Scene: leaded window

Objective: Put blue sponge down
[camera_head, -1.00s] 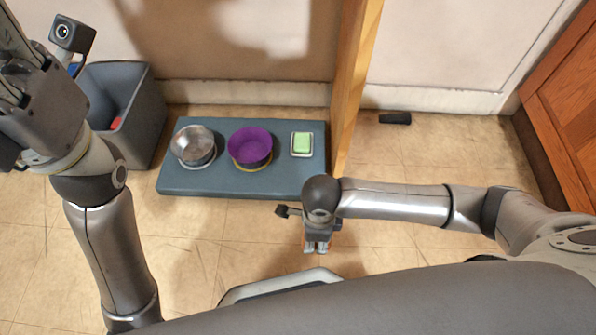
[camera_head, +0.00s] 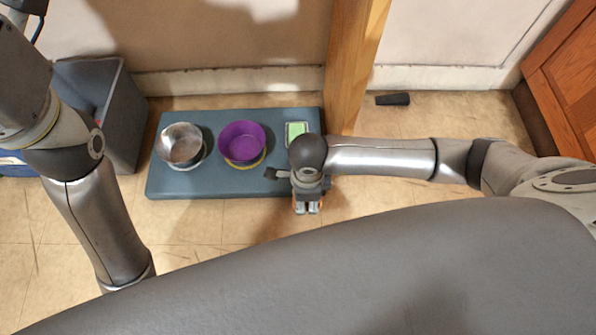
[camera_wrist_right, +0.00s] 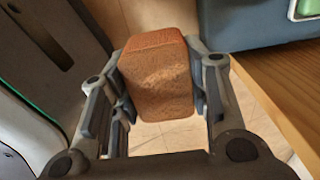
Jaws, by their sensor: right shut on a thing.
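My right gripper (camera_head: 307,207) shows in the head view pointing down over the front right edge of the blue-grey platform (camera_head: 225,187). In the right wrist view the gripper (camera_wrist_right: 157,90) is shut on an orange-brown, rough-textured block (camera_wrist_right: 160,75) that looks like a sponge. No blue sponge is visible. Floor tiles show below the block, and the gap to the floor cannot be judged. My left arm is at the left edge of the head view; its fingers are out of the picture.
On the platform are a metal bowl (camera_head: 182,145), a purple bowl (camera_head: 242,141) and a green block in a dish (camera_head: 297,129). A grey bin (camera_head: 125,110) stands left, a wooden post (camera_head: 352,65) behind. A small black object (camera_head: 393,99) lies on the floor at right.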

